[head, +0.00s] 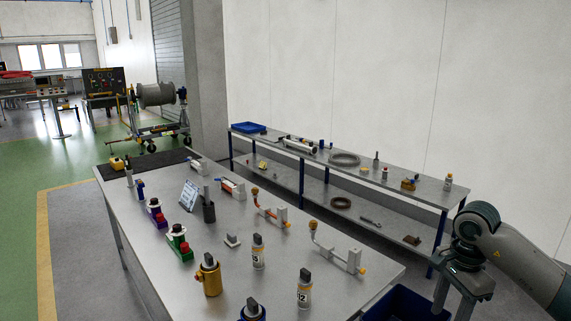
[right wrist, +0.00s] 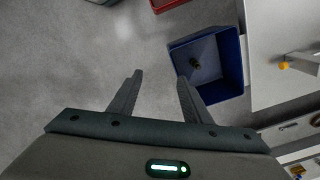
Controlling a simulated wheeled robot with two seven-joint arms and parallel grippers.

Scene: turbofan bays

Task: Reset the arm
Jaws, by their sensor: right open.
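My right arm comes in at the right edge of the head view, with its gripper (head: 453,298) pointing down beside the near right corner of the grey worktable (head: 225,275). In the right wrist view the two fingers of the right gripper (right wrist: 159,78) stand apart with nothing between them. Below them is bare grey floor, and a blue bin (right wrist: 236,85) stands to their right. My left gripper is not in view.
The blue bin also shows in the head view (head: 378,314), with a small dark item inside it in the wrist view (right wrist: 195,64). A long shelf bench (head: 400,192) runs behind.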

